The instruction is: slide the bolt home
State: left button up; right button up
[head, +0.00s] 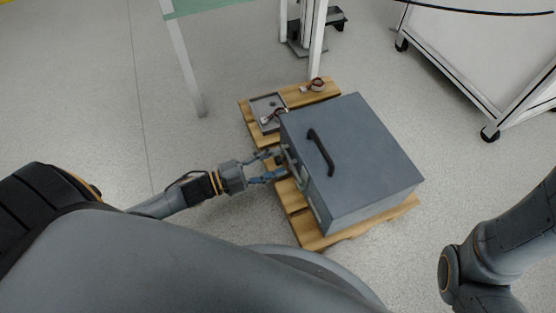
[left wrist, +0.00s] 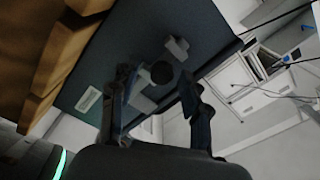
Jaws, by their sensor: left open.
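A dark grey box (head: 352,165) with a black handle on its lid sits on a wooden pallet. In the left wrist view its dark face (left wrist: 140,40) carries a round dark knob (left wrist: 161,72), which appears to belong to the bolt. A small grey bracket (left wrist: 177,48) is above the knob, and another grey piece is below it. My left gripper (head: 279,163) is at the box's left side face. In the left wrist view its fingers (left wrist: 158,85) are apart, one on each side of the knob; contact cannot be told. My right gripper is out of view.
The pallet (head: 312,242) shows around the box. A grey tray (head: 262,107) and small coiled parts (head: 316,85) lie on its far left end. A white wheeled cart (head: 480,60) stands at the right rear.

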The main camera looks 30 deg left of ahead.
pick_arm(q)
jog(key=v, duration=1)
jog(key=shift+s+a, duration=0.15)
jog(key=shift+s, duration=0.1)
